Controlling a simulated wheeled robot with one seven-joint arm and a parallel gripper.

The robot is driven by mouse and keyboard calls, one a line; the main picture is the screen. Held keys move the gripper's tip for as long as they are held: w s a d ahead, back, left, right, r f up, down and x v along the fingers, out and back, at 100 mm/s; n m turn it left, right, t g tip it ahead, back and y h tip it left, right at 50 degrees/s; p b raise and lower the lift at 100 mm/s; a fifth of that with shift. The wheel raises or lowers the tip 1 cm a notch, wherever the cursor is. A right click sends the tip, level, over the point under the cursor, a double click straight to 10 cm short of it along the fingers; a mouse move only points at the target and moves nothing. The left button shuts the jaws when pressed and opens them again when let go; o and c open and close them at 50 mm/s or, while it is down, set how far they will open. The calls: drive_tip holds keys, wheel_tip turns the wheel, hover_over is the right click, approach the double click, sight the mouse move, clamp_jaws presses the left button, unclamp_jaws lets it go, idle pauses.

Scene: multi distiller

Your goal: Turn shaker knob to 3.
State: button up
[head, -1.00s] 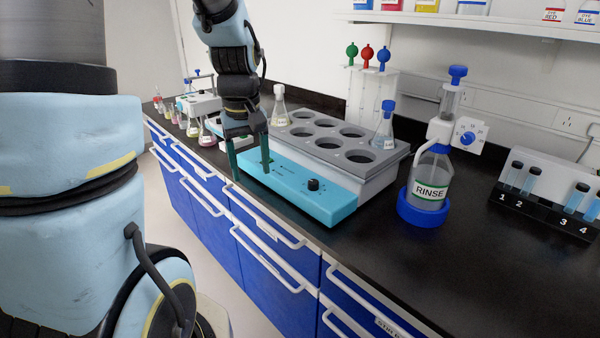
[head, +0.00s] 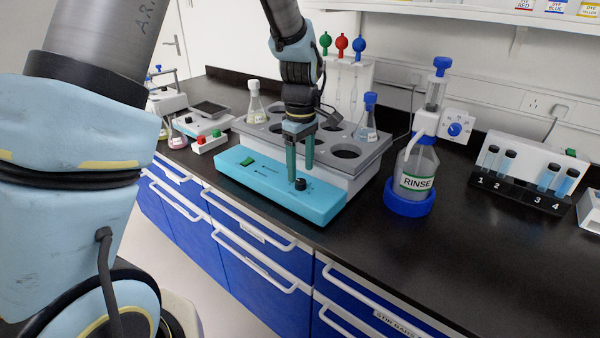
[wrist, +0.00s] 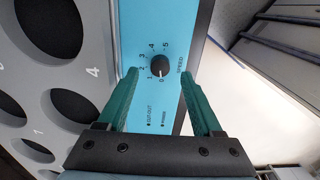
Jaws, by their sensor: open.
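The shaker (head: 255,178) has a light blue front panel and a grey top with round holes. Its black speed knob (head: 300,184) sits toward the right end of the panel. In the wrist view the knob (wrist: 160,65) is ringed by the numbers 0 to 5, and its white mark appears to point at 0. My gripper (head: 300,175) has green fingers, is open and points down at the knob. In the wrist view the open gripper (wrist: 160,76) has a finger on either side of the knob, with gaps to both. Whether the fingertips reach knob height is unclear.
A flask with a blue cap (head: 367,120) and one with a pale cap (head: 256,103) stand at the shaker. The rinse bottle (head: 416,170) stands to its right, before a rack of tubes (head: 530,172). The black bench (head: 450,260) is clear in front.

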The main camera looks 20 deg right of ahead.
sight(300, 181)
drive_tip(key=shift+f, duration=1.65)
clamp_jaws()
